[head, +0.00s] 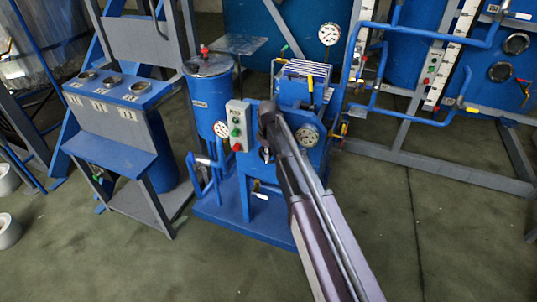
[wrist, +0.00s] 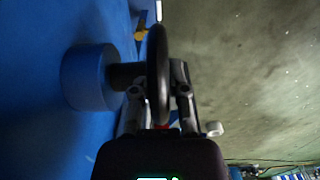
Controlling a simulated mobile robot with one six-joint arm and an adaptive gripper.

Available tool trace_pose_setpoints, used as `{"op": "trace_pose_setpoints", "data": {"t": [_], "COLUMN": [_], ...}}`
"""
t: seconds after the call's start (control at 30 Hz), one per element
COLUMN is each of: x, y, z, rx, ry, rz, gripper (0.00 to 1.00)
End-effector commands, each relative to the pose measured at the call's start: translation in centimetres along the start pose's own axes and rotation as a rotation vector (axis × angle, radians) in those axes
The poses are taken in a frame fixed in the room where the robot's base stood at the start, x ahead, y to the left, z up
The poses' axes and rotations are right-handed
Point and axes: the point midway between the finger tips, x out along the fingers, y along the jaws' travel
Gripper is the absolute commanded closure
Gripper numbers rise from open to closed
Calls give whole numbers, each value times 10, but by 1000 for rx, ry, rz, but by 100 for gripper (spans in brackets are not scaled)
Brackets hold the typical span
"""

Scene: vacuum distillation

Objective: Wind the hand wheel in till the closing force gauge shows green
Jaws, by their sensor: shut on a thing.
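The hand wheel (wrist: 157,60) shows dark and nearly edge-on in the wrist view, on a short dark shaft from a round blue boss (wrist: 88,78). My gripper (wrist: 160,94) is shut on its rim, one finger on each side. In the head view my arm reaches over the front of the blue machine and hides the wheel and the gripper.
A control box with buttons (head: 238,126) and a smaller dial (head: 222,129) are left of my arm. A blue tank (head: 208,95) stands behind them. A blue console (head: 118,88) is at left, pipes and a grey frame at right. The front floor is clear.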

Motion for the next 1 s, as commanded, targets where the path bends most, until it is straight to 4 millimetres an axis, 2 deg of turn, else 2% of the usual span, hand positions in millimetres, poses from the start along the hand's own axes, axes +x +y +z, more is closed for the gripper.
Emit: {"op": "trace_pose_setpoints", "data": {"t": [0.23,0.6,0.93,0.97,1.0], "x": [1,2,1,1,1], "y": [-1,-2,-1,-1,-1], "z": [2,3,2,2,2], "rx": [1,-1,-1,-1,-1], "ry": [39,232,245,244,244], "rz": [-2,-3,-3,-3,-3], "gripper": [100,100,100,74,62]}}
